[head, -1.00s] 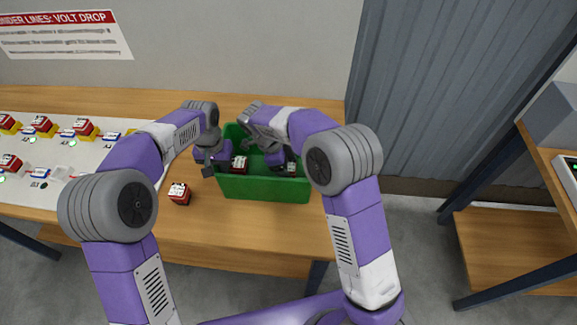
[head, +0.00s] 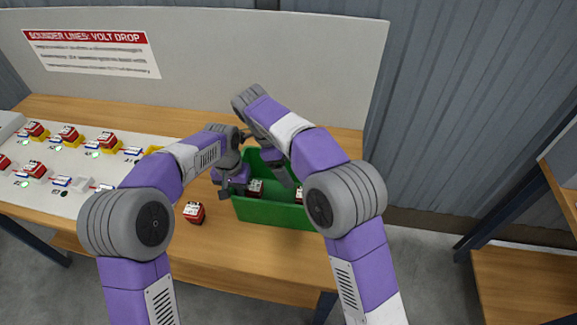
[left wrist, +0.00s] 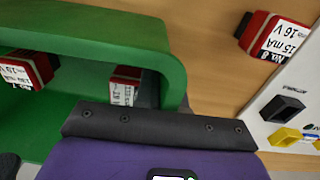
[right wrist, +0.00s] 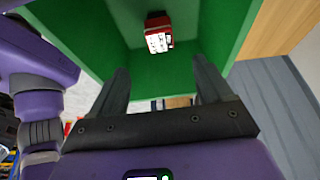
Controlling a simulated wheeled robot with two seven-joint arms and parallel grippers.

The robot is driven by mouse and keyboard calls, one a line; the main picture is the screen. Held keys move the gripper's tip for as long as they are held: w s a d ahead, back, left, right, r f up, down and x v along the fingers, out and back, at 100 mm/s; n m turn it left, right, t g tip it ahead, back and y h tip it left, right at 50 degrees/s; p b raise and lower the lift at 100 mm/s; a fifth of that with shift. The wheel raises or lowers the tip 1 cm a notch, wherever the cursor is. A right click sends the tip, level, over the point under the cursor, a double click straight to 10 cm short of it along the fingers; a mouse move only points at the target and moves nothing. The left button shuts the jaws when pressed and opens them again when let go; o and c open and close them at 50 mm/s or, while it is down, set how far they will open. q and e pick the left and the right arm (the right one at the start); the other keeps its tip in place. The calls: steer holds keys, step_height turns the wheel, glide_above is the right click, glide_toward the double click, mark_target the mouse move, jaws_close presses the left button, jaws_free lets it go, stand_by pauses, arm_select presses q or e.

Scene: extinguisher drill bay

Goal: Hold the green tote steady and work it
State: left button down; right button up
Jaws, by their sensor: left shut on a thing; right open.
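The green tote (head: 262,211) stands on the wooden table, with red blocks inside. One block (head: 255,188) is near its left end and another (head: 299,195) near its right end, partly hidden by my right arm. My left gripper (head: 232,188) is shut on the tote's left wall; the green rim (left wrist: 110,28) shows close up in the left wrist view. My right gripper (head: 282,172) is open over the tote. In the right wrist view its fingers (right wrist: 165,92) are apart with nothing between them, and a red block (right wrist: 158,32) lies beyond them in the tote.
A loose red block (head: 194,212) sits on the table (head: 130,235) left of the tote, also in the left wrist view (left wrist: 258,35). A white board (head: 60,190) with several red blocks is at the left. A grey panel (head: 250,55) stands behind.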

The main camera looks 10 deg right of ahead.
arm_select(q)
steer(key=c, duration=1.1)
jaws_free()
steer(key=shift+c, duration=0.2)
steer(key=shift+r, duration=0.1)
